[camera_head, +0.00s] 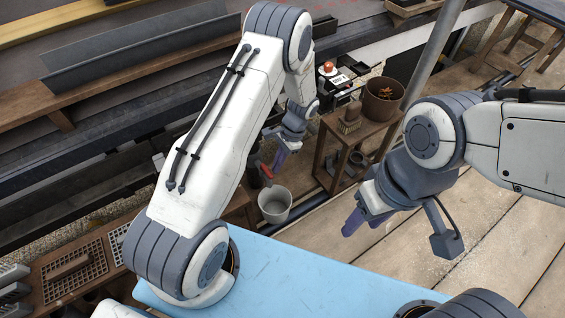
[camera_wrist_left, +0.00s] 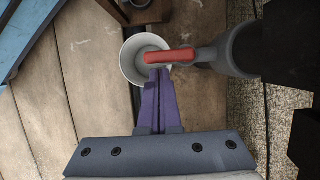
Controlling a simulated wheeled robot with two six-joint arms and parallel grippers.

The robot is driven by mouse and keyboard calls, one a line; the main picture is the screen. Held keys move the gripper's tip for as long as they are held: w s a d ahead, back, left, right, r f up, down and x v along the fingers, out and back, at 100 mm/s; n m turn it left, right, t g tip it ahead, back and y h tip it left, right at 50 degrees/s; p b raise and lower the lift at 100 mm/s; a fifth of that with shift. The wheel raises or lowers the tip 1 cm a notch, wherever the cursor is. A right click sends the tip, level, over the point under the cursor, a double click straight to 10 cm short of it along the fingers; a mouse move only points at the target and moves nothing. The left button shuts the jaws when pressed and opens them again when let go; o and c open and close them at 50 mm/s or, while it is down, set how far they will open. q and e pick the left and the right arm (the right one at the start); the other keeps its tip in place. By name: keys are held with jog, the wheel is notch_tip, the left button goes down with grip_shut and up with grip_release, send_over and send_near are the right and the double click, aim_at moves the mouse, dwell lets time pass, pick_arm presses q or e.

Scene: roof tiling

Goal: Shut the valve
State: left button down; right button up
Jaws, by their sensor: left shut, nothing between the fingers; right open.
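The valve's red lever (camera_wrist_left: 168,57) points left in the left wrist view, in line with its grey pipe (camera_wrist_left: 240,50). In the head view the red lever (camera_head: 266,171) shows small above a pale bucket (camera_head: 275,205). The bucket also shows under the lever in the left wrist view (camera_wrist_left: 129,66). My left gripper (camera_wrist_left: 158,72) is shut and empty, its purple fingertips right beside the lever; I cannot tell if they touch. In the head view my left gripper (camera_head: 279,162) is just right of the lever. My right gripper (camera_head: 364,222) is open and empty, away to the right.
A wooden stand (camera_head: 335,160) right of the bucket carries a brown pot (camera_head: 382,98) and a brush (camera_head: 348,119). A dark box with an orange-red knob (camera_head: 328,67) stands behind it. A light-blue surface (camera_head: 300,275) lies in front. Plank floor (camera_head: 480,240) is clear at right.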

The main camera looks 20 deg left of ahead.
dwell(0.4)
pick_arm(q)
jog(key=shift+s+m+p, duration=0.15)
jog(key=shift+m+p, duration=0.15)
jog(key=shift+p, duration=0.2)
